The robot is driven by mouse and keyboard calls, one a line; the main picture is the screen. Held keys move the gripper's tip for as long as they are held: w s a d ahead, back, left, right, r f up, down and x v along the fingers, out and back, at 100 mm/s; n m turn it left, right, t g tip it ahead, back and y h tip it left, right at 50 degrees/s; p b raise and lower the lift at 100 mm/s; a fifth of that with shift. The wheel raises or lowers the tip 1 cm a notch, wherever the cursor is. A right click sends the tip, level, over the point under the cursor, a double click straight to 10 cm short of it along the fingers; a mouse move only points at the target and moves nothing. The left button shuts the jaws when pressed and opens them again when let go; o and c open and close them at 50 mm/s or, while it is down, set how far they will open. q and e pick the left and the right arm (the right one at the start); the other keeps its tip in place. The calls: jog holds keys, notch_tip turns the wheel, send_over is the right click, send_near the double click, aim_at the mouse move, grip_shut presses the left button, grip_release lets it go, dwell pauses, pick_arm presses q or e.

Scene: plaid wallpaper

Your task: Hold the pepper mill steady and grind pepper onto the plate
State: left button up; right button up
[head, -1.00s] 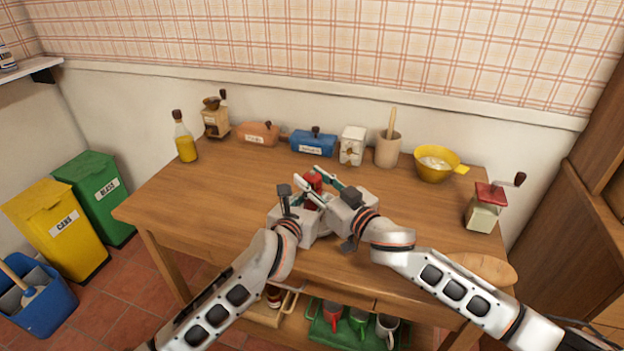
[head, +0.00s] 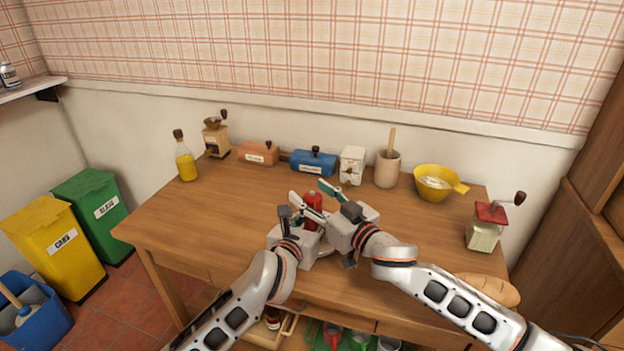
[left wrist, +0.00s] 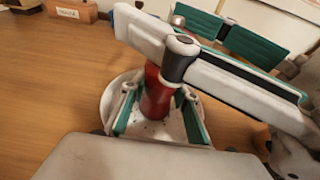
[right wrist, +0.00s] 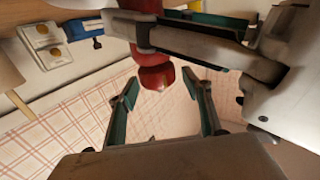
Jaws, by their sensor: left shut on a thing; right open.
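The red pepper mill (head: 313,208) stands upright near the middle of the table. It also shows in the left wrist view (left wrist: 158,92), above a white plate (left wrist: 107,103) with dark specks on it. My left gripper (head: 306,222) is shut on the mill's lower body. My right gripper (head: 310,190) is open at the mill's top, its fingers apart on either side. In the right wrist view the red rounded knob (right wrist: 155,76) lies between the right fingertips, with a gap on both sides. Most of the plate is hidden by my grippers in the head view.
A yellow bowl (head: 435,183), utensil pot (head: 387,170), white box (head: 351,165), blue box (head: 313,163), orange box (head: 258,153), wooden grinder (head: 216,142) and oil bottle (head: 185,163) line the back. A red-topped grinder (head: 484,228) stands right. The table's left is clear.

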aim_at(316, 194)
notch_tip(316, 194, up, 9)
jog(key=shift+f, duration=0.2)
dwell(0.3)
jog(key=shift+w+d+f, duration=0.1)
jog(key=shift+d+f, duration=0.25)
jog(key=shift+d, duration=0.05)
jog(key=s+d+f+n+g+y, duration=0.1)
jog(key=s+d+f+n+g, duration=0.3)
jog(key=s+d+g, duration=0.4)
jog(key=shift+t, duration=0.3)
jog(key=x, duration=0.4)
jog(key=w+x, duration=0.1)
jog(key=x, duration=0.3)
jog(key=d+x, duration=0.1)
jog(key=x, duration=0.3)
jog(key=shift+w+a+f, duration=0.1)
jog(key=shift+w+a, duration=0.15)
jog(key=shift+w, duration=0.25)
jog(key=c, duration=1.2)
